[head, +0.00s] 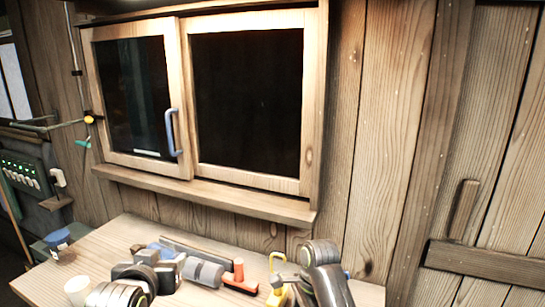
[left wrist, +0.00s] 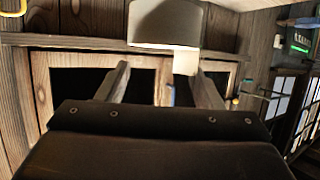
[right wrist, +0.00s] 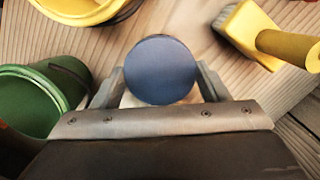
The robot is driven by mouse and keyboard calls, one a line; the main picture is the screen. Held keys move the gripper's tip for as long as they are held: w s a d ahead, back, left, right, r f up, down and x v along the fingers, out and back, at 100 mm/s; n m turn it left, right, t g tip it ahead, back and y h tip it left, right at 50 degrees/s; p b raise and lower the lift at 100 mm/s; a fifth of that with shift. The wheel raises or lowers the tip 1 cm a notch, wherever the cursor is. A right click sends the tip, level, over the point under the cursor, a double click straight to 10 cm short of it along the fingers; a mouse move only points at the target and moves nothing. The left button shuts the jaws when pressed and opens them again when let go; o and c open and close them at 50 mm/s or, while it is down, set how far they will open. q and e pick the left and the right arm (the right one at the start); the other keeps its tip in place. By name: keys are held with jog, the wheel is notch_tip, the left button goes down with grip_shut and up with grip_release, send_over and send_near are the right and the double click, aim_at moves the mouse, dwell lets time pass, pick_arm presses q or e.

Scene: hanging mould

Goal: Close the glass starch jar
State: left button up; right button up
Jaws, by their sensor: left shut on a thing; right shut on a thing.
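My left gripper (left wrist: 160,70) is shut on a pale grey, cylindrical thing (left wrist: 165,24) with a narrow cream part (left wrist: 186,62) between the fingers. I cannot tell for certain what it is. In the head view a grey cylinder (head: 206,274) shows at the end of my left gripper (head: 178,267), over the table. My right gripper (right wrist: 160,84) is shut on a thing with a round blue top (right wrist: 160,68). A pale part shows under the blue top; the rest of its body is hidden. I cannot make out clear glass or starch.
A green container (right wrist: 38,103) and a yellow bowl (right wrist: 80,8) stand near the right gripper, with a yellow-handled brush (right wrist: 262,38) on the other side. A red-orange thing (head: 239,270) and a white cup (head: 77,289) are on the wooden table (head: 120,240). A sliding window (head: 245,100) is behind.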

pick_arm(q)
jog(key=shift+m+h, duration=0.4)
jog(key=shift+h, duration=0.1)
jog(key=s+d, duration=0.1)
jog(key=s+r, duration=0.1)
jog(key=s, duration=0.1)
jog(key=s+d+r+b, duration=0.1)
jog(key=shift+s+d, duration=0.2)
jog(key=shift+d, duration=0.15)
jog(key=shift+f, duration=0.1)
jog(key=s+d+f+m+g+h, duration=0.3)
jog(key=s+d+f+m+h, duration=0.1)
jog(key=d+f+m+h, duration=0.1)
jog(key=s+d+f+m+g+h, duration=0.4)
jog(key=d+m+h, duration=0.3)
jog(key=d, duration=0.2)
jog(key=shift+d+f+m, duration=0.3)
jog(key=shift+d+f, duration=0.1)
jog(key=shift+f, duration=0.05)
jog(key=shift+r, duration=0.1)
